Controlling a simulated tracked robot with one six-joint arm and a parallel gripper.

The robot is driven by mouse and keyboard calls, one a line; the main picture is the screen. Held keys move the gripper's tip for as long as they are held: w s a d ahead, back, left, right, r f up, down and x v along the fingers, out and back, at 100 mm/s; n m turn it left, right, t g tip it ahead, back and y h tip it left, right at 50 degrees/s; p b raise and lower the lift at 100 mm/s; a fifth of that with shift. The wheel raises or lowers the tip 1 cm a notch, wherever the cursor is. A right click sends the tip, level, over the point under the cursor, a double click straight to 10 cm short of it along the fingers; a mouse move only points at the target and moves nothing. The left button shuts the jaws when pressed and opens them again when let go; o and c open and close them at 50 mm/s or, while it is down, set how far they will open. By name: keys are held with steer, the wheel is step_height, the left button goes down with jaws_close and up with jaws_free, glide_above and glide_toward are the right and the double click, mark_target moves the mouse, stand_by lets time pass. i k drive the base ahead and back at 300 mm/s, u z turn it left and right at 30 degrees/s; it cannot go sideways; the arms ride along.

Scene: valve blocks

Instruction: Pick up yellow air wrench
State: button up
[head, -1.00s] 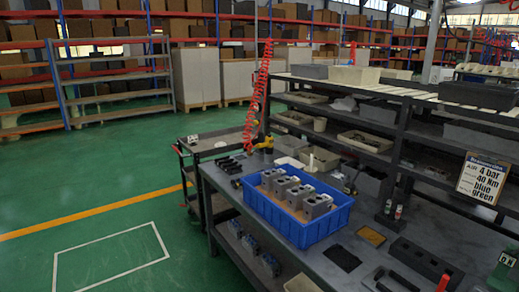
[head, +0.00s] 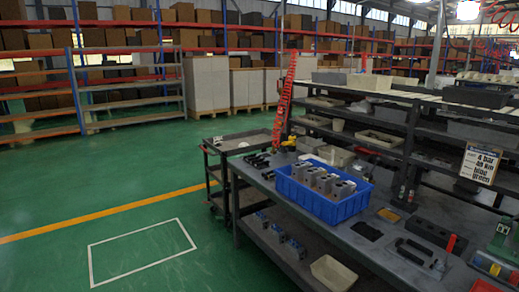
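A small yellow tool (head: 289,143), which looks like the yellow air wrench, is at the back left end of the dark workbench (head: 350,240). It is at the lower end of a red coiled hose (head: 285,100) that hangs down from above. It is small in the picture, and I cannot tell whether it rests on the bench or hangs from the hose. My gripper is not in view.
A blue bin (head: 322,207) with several grey valve blocks stands on the bench. Black parts (head: 256,160) lie left of the wrench. A dark cart (head: 215,185) stands at the bench's left end. A shelf rack (head: 410,125) stands behind. Green floor at left is open.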

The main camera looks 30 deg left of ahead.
mark_target(291, 144)
steer(key=u, duration=0.2)
steer(key=k, duration=0.5)
steer(key=u, duration=0.35)
steer(key=i, duration=0.45)
steer(key=u, duration=0.55)
steer(key=i, duration=0.85)
steer(key=u, duration=0.7)
steer(key=i, duration=2.25)
steer(key=z, duration=0.5)
steer(key=i, duration=1.25)
steer(key=z, duration=0.35)
